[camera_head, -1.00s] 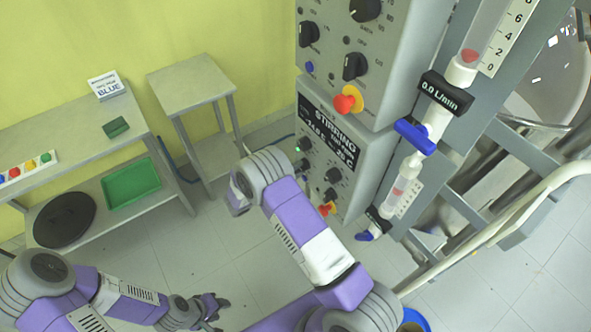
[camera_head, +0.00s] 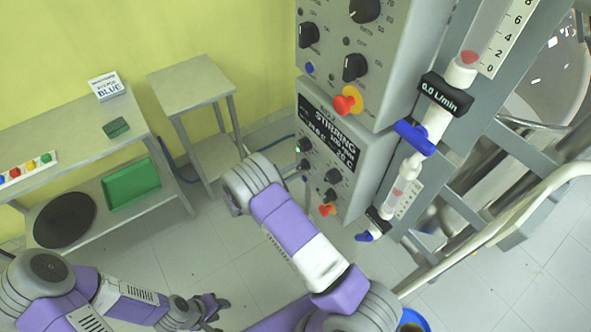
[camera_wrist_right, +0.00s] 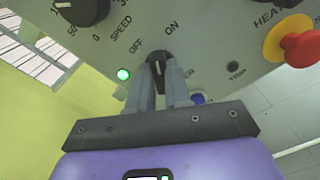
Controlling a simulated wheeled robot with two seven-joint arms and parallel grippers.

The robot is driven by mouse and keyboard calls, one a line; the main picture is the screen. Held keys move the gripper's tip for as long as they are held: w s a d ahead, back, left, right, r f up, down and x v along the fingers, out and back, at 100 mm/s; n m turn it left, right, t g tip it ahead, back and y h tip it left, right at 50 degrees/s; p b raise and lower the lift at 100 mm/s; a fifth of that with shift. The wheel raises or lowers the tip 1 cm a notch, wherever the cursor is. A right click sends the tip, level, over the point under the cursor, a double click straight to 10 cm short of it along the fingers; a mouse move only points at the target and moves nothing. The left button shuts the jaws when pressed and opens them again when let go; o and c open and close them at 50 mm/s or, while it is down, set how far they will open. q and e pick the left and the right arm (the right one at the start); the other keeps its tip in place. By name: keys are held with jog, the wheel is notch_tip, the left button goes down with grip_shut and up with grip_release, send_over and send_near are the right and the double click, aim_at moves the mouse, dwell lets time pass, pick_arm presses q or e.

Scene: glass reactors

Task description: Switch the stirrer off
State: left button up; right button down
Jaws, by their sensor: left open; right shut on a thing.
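The stirring box (camera_head: 372,155) stands low at right centre in the head view, with a display reading STIRRING and several dark knobs. In the right wrist view, a black switch knob (camera_wrist_right: 157,58) sits under the ON and OFF labels. A green lamp (camera_wrist_right: 123,74) glows to its left. My right gripper (camera_wrist_right: 159,78) is shut on this knob, one finger on each side. Its fingers partly cover the knob. In the head view my right arm mostly hides that hand. My left gripper (camera_head: 215,305) is open and empty over the floor, far from the box.
A red stop button (camera_wrist_right: 300,45) on yellow sits right of the switch. A larger control box (camera_head: 375,60) is above the stirring box. Blue-handled valves (camera_head: 415,137) and a metal frame stand to the right. A shelf (camera_head: 75,135) and small table (camera_head: 185,80) stand left.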

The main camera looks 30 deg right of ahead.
jog(key=n+p, duration=0.1)
jog(key=n, duration=0.5)
jog(key=shift+w+n, duration=0.15)
jog(key=shift+n, duration=0.15)
dwell(0.3)
jog(key=c, duration=1.1)
grip_release()
jog(key=shift+o, duration=0.2)
jog(key=shift+a, duration=0.1)
jog(key=a, duration=0.7)
jog(key=shift+s+a, duration=0.25)
jog(key=shift+s, duration=0.05)
jog(key=shift+s, duration=0.1)
